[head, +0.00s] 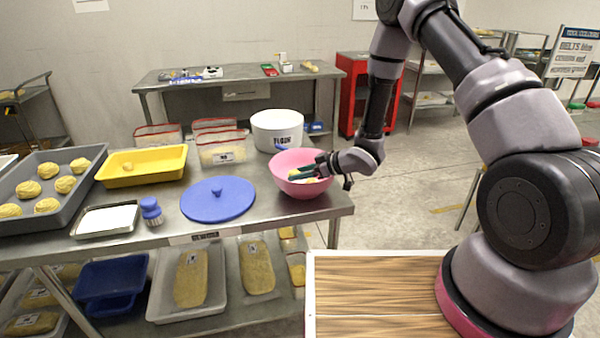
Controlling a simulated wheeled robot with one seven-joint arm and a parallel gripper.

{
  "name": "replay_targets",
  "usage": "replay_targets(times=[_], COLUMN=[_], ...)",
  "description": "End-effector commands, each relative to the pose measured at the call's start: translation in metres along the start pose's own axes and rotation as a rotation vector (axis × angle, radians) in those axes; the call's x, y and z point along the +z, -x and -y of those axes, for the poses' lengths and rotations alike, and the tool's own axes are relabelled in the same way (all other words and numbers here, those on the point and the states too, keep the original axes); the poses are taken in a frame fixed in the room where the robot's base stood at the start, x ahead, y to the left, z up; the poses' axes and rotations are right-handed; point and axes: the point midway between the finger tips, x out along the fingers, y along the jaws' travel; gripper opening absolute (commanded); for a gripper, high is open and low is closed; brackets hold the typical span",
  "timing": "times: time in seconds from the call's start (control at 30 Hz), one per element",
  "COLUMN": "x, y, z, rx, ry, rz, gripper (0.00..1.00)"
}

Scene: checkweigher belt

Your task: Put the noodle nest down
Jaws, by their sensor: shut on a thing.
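My gripper (301,173) reaches from the right into the pink bowl (289,187), which stands near the right end of the steel table. Its jaws are shut on a small pale yellow thing, apparently the noodle nest, of which little shows between and below the fingers. I cannot tell whether the nest touches the bowl's bottom or its contents. Several more yellow nests (47,170) lie apart on the grey tray (14,223) at the far left.
A blue round lid (218,199) lies left of the bowl, and a white flour tub (277,130) stands behind it. A yellow tray (142,166), a shallow steel tray (105,219) and a blue-handled brush (151,211) stand farther left. Bare table lies in front of the bowl.

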Motion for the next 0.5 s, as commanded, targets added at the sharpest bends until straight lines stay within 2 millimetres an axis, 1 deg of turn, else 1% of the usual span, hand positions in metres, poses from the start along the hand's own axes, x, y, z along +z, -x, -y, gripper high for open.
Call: replay_targets(times=[0.23,0.27,0.3,0.33,0.5], x=[0.0040,0.0040,0.0040,0.0040,0.0041], y=[-0.0021,-0.0021,-0.0021,-0.0021,-0.0021], z=[-0.0001,0.0000,0.0001,0.0001,0.0002], rx=[0.000,0.000,0.000,0.000,0.000], ry=[0.000,0.000,0.000,0.000,0.000], rz=[0.000,0.000,0.000,0.000,0.000], gripper=[0.03,0.66,0.82,0.85,0.85])
